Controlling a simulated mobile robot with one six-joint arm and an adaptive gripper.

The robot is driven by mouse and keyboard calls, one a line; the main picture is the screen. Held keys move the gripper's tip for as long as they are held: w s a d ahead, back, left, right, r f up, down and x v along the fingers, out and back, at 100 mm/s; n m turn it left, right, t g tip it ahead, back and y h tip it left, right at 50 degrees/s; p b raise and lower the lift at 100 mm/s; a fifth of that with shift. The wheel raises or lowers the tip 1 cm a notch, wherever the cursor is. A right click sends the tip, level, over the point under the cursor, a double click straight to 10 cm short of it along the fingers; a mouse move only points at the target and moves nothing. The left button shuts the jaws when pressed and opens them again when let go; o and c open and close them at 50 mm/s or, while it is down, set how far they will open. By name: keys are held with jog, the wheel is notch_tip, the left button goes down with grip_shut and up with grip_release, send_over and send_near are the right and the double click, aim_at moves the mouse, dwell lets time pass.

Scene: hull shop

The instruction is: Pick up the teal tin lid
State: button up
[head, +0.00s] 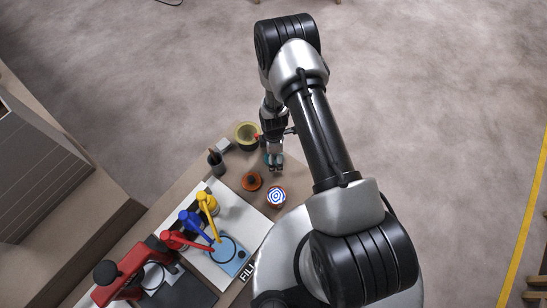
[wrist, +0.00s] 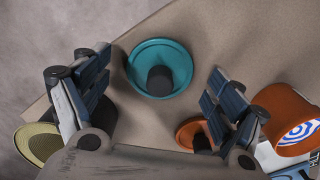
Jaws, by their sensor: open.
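The teal tin lid (wrist: 142,66) lies on the brown table in the wrist view, a round disc with a dark knob in its middle. In the head view only a sliver of teal (head: 266,158) shows beside my gripper (head: 275,167), which hides the rest. My gripper (wrist: 158,72) is open in the wrist view, with one finger pad on each side of the lid. The lid lies between and beyond the fingertips, and nothing is held. I cannot tell the exact height of the fingertips above the table.
An orange lid (head: 252,181) with a dark knob and an orange tin (wrist: 284,108) with a blue-and-white ringed top stand close by. Yellow, blue and red levers (head: 192,222) stand farther left.

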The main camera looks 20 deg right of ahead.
jog(key=shift+r, duration=0.1)
jog(key=shift+c, duration=0.3)
jog(key=shift+s, duration=0.1)
jog(key=c, duration=1)
